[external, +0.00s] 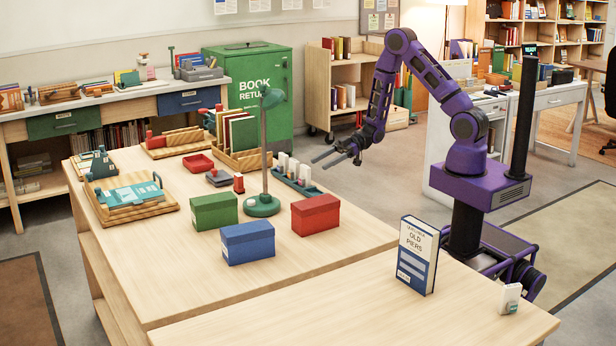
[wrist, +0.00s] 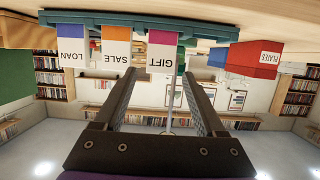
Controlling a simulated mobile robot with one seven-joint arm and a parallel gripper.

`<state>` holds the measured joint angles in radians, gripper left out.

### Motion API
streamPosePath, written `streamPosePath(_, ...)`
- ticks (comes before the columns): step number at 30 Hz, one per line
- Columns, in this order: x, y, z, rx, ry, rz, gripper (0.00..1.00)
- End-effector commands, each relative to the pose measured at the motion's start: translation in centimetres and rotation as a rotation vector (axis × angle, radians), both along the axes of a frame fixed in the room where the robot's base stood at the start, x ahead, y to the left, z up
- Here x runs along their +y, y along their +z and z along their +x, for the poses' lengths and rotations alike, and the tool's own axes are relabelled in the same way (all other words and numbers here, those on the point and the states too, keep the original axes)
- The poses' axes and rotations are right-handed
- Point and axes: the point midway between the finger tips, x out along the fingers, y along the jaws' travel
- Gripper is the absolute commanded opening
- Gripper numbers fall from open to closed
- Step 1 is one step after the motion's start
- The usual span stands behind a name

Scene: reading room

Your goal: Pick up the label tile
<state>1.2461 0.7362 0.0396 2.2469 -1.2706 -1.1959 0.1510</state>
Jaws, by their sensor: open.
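Several white label tiles stand upright in a teal rack (external: 312,191) on the large table, beside the green lamp. In the wrist view, which looks upside down, three tiles show in the rack (wrist: 135,19): the blue-ended LOAN tile (wrist: 71,52), the orange-ended SALE tile (wrist: 116,50) and the magenta-ended GIFT tile (wrist: 161,55). My gripper (external: 318,160) is open and empty, just right of the rack and apart from the tiles. In the wrist view its fingers (wrist: 158,78) point toward the rack, with the GIFT tile nearest their middle.
A green lamp (external: 262,204) stands close left of the rack. Green (external: 214,212), blue (external: 248,243) and red (external: 316,215) boxes stand in front. A book (external: 417,255) and a small white item (external: 510,298) stand on the near table, which has clear space.

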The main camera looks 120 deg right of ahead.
Motion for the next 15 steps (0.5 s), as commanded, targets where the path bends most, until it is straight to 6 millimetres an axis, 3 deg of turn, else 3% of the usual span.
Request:
streamPosePath(4, 0.1, -0.8, 2.3, 0.0, 0.002, 0.0, 0.72)
streamPosePath(15, 0.2, -1.3, 5.0, 0.0, 0.001, 0.0, 0.72)
